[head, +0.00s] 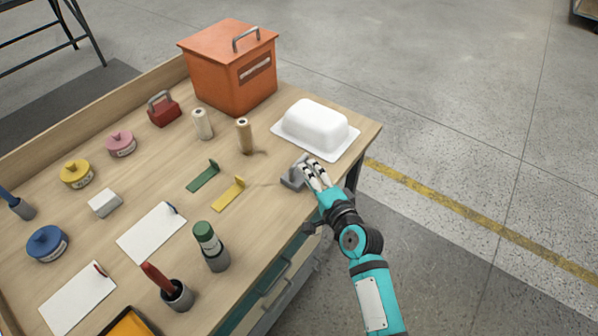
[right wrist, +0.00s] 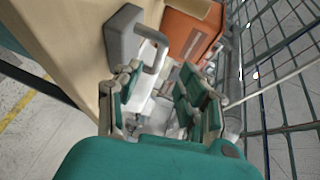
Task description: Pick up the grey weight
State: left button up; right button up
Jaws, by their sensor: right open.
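The grey weight (head: 291,181), a grey block with a loop handle, sits near the right edge of the wooden workbench. In the right wrist view the weight (right wrist: 122,36) is at upper left, with its pale handle reaching toward the space between my fingertips. My right gripper (head: 315,173) is open at the weight's right side. In the right wrist view my gripper (right wrist: 162,92) shows two spread fingers with nothing clamped. I cannot tell whether a finger touches the handle. In the head view the fingers partly hide the weight. My left gripper is not in view.
A white covered dish (head: 315,126) stands just behind the weight. An orange box (head: 232,75) with a handle is at the back. The bench edge (head: 369,143) is close to my right arm.

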aim_at(302, 162)
jog(key=shift+w, duration=0.2)
jog(key=x, duration=0.4)
jog(key=shift+w+d+f, duration=0.1)
jog(key=shift+w+f, duration=0.05)
jog(key=shift+w, duration=0.2)
jog(key=shift+w+f, duration=0.1)
jog(key=shift+w, duration=0.15)
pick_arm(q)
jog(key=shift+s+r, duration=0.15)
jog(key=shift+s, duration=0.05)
pick_arm(e)
jog(key=shift+c, duration=0.2)
grip_shut()
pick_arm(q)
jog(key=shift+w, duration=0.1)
pick_arm(e)
jog(key=shift+r, duration=0.25)
